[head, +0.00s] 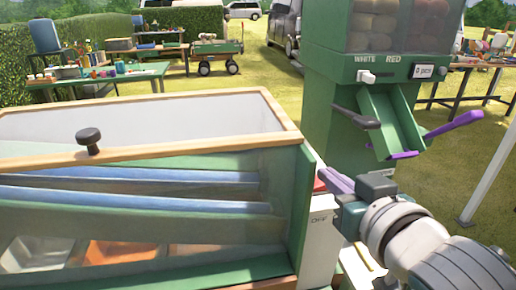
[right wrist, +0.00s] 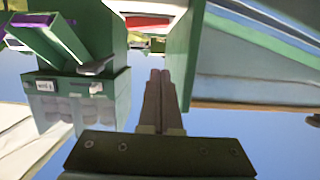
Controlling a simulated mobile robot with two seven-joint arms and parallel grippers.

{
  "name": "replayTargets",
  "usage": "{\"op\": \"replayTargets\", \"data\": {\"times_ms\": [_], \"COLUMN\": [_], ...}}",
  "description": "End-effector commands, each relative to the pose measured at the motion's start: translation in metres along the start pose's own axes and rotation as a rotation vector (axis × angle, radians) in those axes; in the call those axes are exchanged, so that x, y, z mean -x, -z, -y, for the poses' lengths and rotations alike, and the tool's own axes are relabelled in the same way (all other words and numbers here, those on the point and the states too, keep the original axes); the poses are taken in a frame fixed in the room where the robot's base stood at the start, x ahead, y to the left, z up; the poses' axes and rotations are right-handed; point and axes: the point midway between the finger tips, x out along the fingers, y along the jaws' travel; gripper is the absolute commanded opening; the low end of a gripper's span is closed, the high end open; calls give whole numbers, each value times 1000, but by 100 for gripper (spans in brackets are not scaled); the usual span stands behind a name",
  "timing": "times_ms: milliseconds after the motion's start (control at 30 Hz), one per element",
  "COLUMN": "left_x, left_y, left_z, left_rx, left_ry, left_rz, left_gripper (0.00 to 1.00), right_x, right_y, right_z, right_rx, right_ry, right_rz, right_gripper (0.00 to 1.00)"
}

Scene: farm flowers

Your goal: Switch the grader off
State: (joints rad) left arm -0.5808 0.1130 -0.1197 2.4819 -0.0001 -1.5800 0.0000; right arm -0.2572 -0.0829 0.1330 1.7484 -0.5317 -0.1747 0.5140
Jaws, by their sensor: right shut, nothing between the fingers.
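The grader (head: 200,160) fills the left and front of the head view, a green box with a wooden rim, sloping blue rails and a black knob (head: 89,138). A pale switch box (head: 318,240) marked OFF stands at its right end, with a small red part (head: 320,185) near its top. My right gripper (head: 326,178) is shut and empty, its fingertips right at that red part; I cannot tell whether they touch. In the right wrist view, the shut fingers (right wrist: 159,72) point up beside a green panel (right wrist: 184,55). My left gripper is not in view.
A green dispenser (head: 330,110) marked WHITE and RED stands behind my right gripper, with a chute (head: 388,115) and purple-ended levers. Below the grader's rails are white and orange bins (head: 118,251). Tables, a cart (head: 215,55) and vehicles stand farther back on grass.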

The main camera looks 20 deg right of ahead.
Motion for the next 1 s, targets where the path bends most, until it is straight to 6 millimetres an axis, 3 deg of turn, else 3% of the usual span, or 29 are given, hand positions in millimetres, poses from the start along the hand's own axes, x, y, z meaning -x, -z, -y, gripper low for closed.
{"op": "replayTargets", "data": {"times_ms": [100,300,1000], "left_x": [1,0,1], "left_y": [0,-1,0], "left_z": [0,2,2], "left_rx": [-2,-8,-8], "left_ry": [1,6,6], "left_rz": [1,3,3], "left_gripper": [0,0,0], "right_x": [22,41,46], "right_y": [-1,-1,-3], "right_z": [1,2,-2], "right_rx": [-2,-2,9], "right_ry": [-1,0,-15], "right_rz": [2,1,50], "right_gripper": [0,0,0]}}
